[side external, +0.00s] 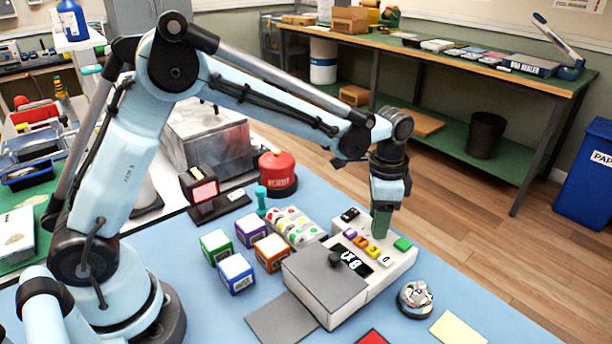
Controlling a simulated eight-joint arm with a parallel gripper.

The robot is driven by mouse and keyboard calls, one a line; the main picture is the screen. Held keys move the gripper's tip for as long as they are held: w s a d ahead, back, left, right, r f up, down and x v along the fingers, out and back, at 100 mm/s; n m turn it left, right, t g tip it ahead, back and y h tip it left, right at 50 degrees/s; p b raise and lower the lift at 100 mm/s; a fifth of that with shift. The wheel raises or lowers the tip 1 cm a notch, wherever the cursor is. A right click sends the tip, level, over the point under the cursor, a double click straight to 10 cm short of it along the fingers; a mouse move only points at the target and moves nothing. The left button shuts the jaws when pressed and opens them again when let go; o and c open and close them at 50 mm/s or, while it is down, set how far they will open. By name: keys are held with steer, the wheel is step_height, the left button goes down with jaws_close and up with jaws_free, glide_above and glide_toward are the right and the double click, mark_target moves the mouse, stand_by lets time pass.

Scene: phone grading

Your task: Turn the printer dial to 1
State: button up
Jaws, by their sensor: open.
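The printer is a white and grey box (322,290) on the blue mat. A small black round knob (335,259), which looks like the dial, stands near its grey top. Beside it is a black display (354,262) with white characters; I cannot read the dial's setting. A row of coloured keys (362,242) runs along the panel, with a green key (403,244) at the right. My gripper (381,225) is open and points down at the far side of the panel, behind the keys and apart from the knob. I cannot tell whether its tips touch the panel.
Several coloured cubes (237,272) stand left of the printer, with a tray of coloured dots (290,226) behind them. A red drum (278,173) stands farther back. A round glass-like object (415,298) and a yellow sheet (459,328) lie right of the printer.

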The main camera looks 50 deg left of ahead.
steer(key=shift+r, duration=0.15)
step_height(320, 180, up, 12)
stand_by(0.5)
steer(key=s+a+f+n+t, duration=0.1)
steer(key=s+a+n+t, duration=0.2)
steer(key=s, duration=0.5)
steer(key=s+a+f+n+t, duration=0.2)
steer(key=s+a+n+t, duration=0.2)
steer(key=s+a, duration=0.3)
steer(key=shift+s+f+n, duration=0.25)
steer(key=shift+s+n, duration=0.4)
steer(key=shift+n, duration=0.25)
steer(key=shift+a, duration=0.1)
